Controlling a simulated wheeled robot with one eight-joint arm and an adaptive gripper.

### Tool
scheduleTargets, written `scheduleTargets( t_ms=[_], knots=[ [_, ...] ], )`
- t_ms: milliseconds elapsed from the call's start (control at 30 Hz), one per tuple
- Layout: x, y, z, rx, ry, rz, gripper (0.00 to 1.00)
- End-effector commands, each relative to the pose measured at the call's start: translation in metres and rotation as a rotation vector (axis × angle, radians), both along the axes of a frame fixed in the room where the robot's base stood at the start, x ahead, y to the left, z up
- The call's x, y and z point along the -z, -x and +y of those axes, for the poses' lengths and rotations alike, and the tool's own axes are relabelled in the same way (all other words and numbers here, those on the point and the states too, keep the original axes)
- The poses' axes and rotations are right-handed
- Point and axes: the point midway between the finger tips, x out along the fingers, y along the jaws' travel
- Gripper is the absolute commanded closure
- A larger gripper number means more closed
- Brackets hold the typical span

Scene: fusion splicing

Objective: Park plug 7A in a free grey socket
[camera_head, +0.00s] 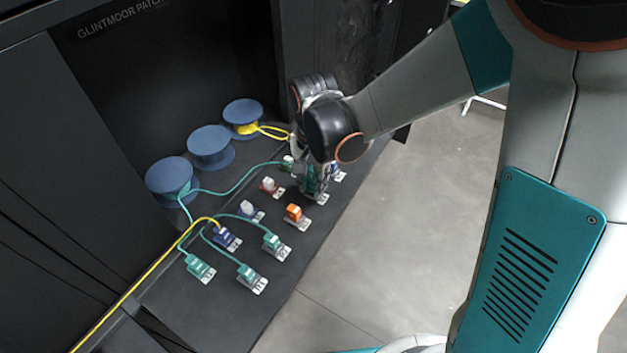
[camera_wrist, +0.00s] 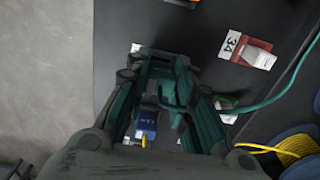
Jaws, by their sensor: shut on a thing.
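My gripper (camera_head: 314,188) is at the far end of the dark panel, low over its right edge. In the wrist view its teal fingers (camera_wrist: 160,72) are closed around a teal plug, mostly hidden between them. A teal cable (camera_wrist: 275,97) runs to the plug from the right. The plug's label cannot be read, and I cannot tell whether it is seated. A white label plate (camera_head: 321,199) shows just below the gripper. A blue plug (camera_wrist: 146,122) with a yellow cable stands beside the fingers. No grey socket can be clearly made out; the gripper hides what lies under it.
Teal plugs (camera_head: 201,267) (camera_head: 250,277) (camera_head: 274,245) and a blue plug (camera_head: 228,237) stand nearer on the panel. An orange piece (camera_head: 294,213) and a red-based white piece (camera_head: 269,185), labelled 34 in the wrist view (camera_wrist: 258,56), stand between. Blue spools (camera_head: 210,147) line the left.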

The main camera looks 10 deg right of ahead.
Motion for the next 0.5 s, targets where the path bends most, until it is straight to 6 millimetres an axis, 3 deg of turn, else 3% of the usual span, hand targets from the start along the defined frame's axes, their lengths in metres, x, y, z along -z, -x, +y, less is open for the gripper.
scheduleTargets(
  t_ms=[500],
  knots=[
    [0.0036, -0.0001, 0.0001, 0.000, 0.000, 0.000, 0.94]
  ],
)
